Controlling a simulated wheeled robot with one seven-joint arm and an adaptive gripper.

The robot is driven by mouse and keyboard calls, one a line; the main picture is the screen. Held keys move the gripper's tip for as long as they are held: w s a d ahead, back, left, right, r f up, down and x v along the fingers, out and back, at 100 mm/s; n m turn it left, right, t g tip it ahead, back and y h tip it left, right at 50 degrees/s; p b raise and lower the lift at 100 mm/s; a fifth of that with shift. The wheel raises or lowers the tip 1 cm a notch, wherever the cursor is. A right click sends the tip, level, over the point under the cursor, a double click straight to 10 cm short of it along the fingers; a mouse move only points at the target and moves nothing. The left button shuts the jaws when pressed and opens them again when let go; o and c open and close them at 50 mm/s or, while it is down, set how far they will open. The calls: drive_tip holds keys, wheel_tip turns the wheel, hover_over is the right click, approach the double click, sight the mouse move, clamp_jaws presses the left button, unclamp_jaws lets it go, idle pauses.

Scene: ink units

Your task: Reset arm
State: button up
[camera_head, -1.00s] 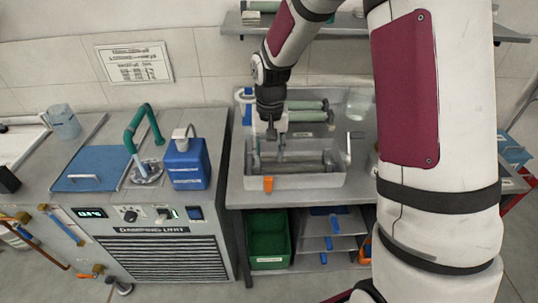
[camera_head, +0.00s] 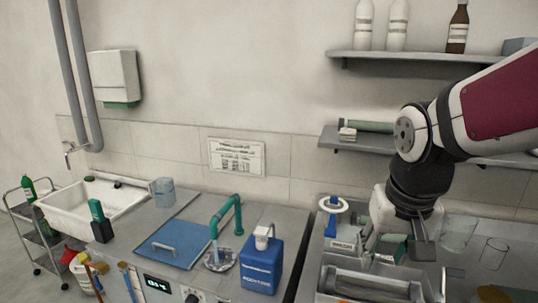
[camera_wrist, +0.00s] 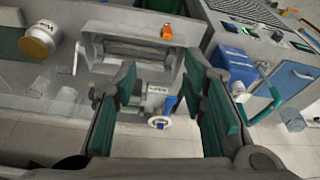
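My gripper (camera_head: 397,248) hangs at the right in the head view, over the bench near the metal tray (camera_head: 345,283). In the wrist view my gripper (camera_wrist: 163,82) shows two fingers with green pads, spread wide apart with nothing held between them. The metal tray (camera_wrist: 97,50) lies beyond the fingertips in that view, with a roller inside and an orange clip (camera_wrist: 167,31) on its rim. My arm comes in from the right edge of the head view.
A blue-and-white ring fixture (camera_head: 333,205) is close to my gripper.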

drive_tip(key=s+r+n+t, duration=0.1)
drive_tip(key=s+r, duration=0.3)
drive_tip(key=s, duration=0.8)
drive_tip(key=shift+a+r+n+t+y, duration=0.3)
drive_tip(key=shift+t, duration=0.4)
